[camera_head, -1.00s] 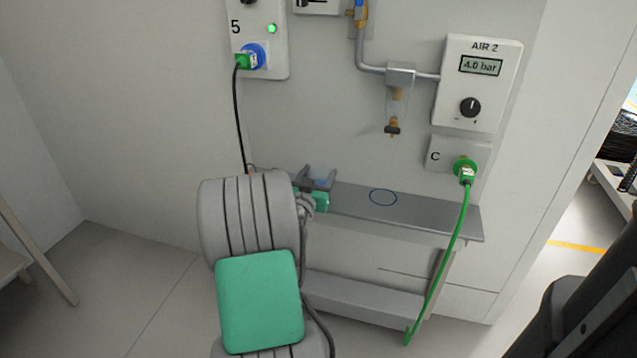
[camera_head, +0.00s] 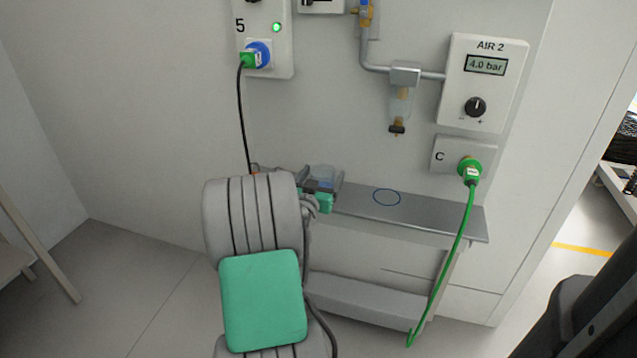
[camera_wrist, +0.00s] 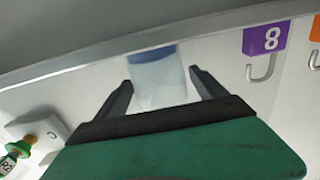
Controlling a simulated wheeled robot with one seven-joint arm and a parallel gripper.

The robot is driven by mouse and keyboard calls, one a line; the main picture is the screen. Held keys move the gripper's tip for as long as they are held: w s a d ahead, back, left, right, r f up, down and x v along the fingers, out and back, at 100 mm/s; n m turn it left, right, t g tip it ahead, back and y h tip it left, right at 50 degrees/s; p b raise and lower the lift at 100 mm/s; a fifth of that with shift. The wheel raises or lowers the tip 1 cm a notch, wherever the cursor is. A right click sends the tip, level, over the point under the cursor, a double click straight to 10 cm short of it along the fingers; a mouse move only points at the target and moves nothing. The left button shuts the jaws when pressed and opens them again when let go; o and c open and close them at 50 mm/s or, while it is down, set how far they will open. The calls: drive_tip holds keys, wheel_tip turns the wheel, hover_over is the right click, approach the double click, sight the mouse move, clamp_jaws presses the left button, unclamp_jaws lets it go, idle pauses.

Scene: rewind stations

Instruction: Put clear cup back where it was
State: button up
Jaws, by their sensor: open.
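The clear cup (camera_wrist: 158,80) is see-through with a bluish band. In the wrist view it stands between the two open fingers of my gripper (camera_wrist: 162,90), with a visible space on each side. In the head view the cup (camera_head: 323,174) shows at the left end of the grey shelf (camera_head: 430,216), partly behind my gripper (camera_head: 318,188). My arm hides its lower part, so I cannot tell whether it rests on the shelf. A dark blue ring outline (camera_head: 387,197) is marked on the shelf to the right, and it is empty.
A clear filter bowl (camera_head: 400,103) hangs from a pipe above the shelf. A green hose (camera_head: 457,265) runs from socket C past the shelf's right end. A black cable (camera_head: 242,120) hangs at the left. Wrist view: a hook (camera_wrist: 262,68) under purple label 8.

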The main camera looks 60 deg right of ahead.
drive_tip(key=s+a, duration=0.2)
drive_tip(key=a, duration=1)
drive_tip(key=w+a+f+n+y, duration=0.1)
drive_tip(key=w+a+f+y, duration=0.2)
drive_tip(key=w+a, duration=0.15)
drive_tip(key=w+a+f+n+t+y, duration=0.1)
drive_tip(key=w+a+f+n+y, duration=0.15)
drive_tip(key=a, duration=0.35)
drive_tip(key=w+a+f+y, duration=0.3)
drive_tip(key=w+a+y, duration=0.1)
drive_tip(key=a, duration=0.1)
drive_tip(key=s+a+n+y, duration=0.1)
drive_tip(key=a+n, duration=0.3)
drive_tip(key=a, duration=0.5)
drive_tip(key=s+a+n+g+y, duration=0.1)
drive_tip(key=a+n+y, duration=0.3)
drive_tip(key=a, duration=0.6)
drive_tip(key=s+a+n+y, duration=0.3)
drive_tip(key=a+n, duration=0.1)
drive_tip(key=a, duration=0.6)
drive_tip(key=shift+a+r+n+g+b, duration=0.2)
drive_tip(key=shift+a+n+g+b, duration=0.1)
drive_tip(key=shift+n+g, duration=0.1)
drive_tip(key=shift+d+y, duration=0.1)
drive_tip(key=shift+y, duration=0.15)
